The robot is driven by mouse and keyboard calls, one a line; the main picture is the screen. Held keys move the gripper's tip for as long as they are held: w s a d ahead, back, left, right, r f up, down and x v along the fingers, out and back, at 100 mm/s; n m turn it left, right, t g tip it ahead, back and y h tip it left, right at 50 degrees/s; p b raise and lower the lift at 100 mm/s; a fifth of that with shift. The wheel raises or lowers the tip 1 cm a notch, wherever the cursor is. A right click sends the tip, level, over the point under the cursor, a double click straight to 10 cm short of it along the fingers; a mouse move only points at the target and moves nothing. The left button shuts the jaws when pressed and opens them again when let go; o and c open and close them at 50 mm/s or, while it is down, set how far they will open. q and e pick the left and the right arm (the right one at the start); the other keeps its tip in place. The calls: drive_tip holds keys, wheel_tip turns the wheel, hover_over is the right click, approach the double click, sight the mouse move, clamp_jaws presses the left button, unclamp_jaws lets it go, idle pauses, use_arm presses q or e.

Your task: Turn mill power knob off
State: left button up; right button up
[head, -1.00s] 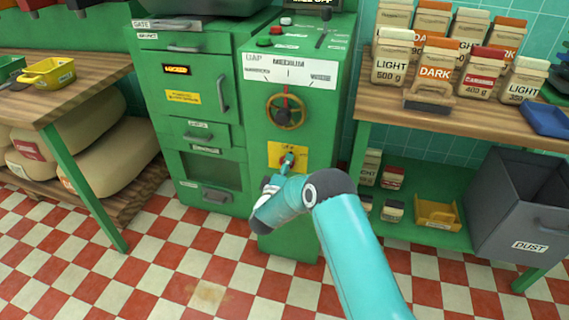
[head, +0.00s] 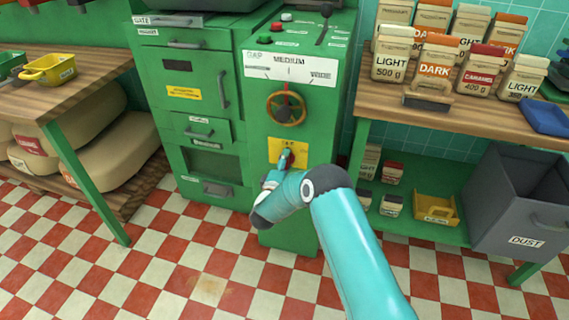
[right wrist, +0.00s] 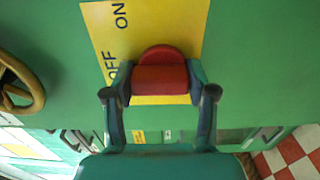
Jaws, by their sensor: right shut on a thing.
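The red power knob (right wrist: 160,78) sits on a yellow plate (right wrist: 188,28) marked OFF and ON, seen turned sideways in the right wrist view. Its raised grip lies about level with the word OFF; ON is farther up that picture. My right gripper (right wrist: 160,92) has a finger on each side of the knob and is shut on it. In the head view my right gripper (head: 284,160) is at the yellow plate (head: 298,149), low on the green mill front (head: 310,195), and hides most of the knob. My left gripper is out of view.
A brass handwheel (head: 286,109) is just above the plate. Left of it is a green cabinet (head: 180,65) with drawers and a dark indicator window (head: 177,65). A bench with coffee bags (head: 435,62) and a grey dust bin (head: 515,195) stand right. The checkered floor is clear.

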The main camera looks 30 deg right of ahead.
drive_tip(key=o, duration=1.1)
drive_tip(key=shift+w, duration=0.1)
drive_tip(key=shift+o, duration=0.2)
drive_tip(key=v, duration=1.2)
drive_tip(key=shift+f, duration=0.1)
drive_tip(key=shift+d, duration=0.1)
